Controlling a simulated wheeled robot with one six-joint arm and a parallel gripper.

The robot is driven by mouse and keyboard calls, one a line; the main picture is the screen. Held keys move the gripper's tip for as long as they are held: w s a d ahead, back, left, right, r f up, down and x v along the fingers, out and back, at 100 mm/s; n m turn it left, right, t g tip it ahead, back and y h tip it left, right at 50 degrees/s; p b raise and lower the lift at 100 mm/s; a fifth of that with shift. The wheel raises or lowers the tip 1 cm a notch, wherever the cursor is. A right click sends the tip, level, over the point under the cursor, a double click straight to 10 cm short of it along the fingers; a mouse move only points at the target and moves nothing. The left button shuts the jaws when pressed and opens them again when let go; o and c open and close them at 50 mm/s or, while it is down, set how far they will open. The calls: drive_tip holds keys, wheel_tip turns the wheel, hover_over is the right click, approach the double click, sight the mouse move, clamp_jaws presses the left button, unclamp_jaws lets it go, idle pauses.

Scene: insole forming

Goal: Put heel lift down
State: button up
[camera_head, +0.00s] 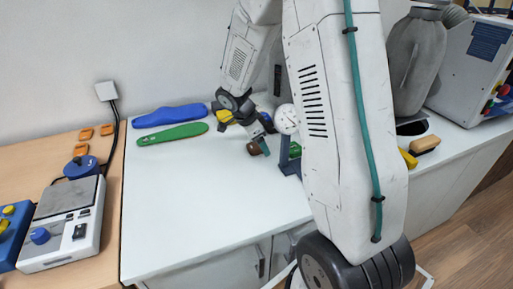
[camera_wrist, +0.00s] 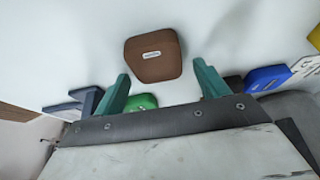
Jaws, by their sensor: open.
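The heel lift looks to be the brown wedge-like block (camera_wrist: 152,56) with a small white label, lying on the white table. It also shows in the head view (camera_head: 254,149), small and partly hidden at my gripper's tip. My gripper (camera_wrist: 160,88) has its two green fingers wide apart. The block sits between and just beyond the fingertips in the wrist view, with a visible gap to each finger. In the head view my gripper (camera_head: 262,147) is low over the table beside the block.
A blue insole (camera_head: 170,116) and a green insole (camera_head: 172,134) lie left of my gripper. A dark blue stand with a round dial (camera_head: 287,120) is close on its right. A yellow piece (camera_head: 223,116) lies behind. The white table's (camera_head: 190,215) front left is clear.

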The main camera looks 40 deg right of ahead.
drive_tip(key=c, duration=1.1)
drive_tip(key=shift+c, duration=0.2)
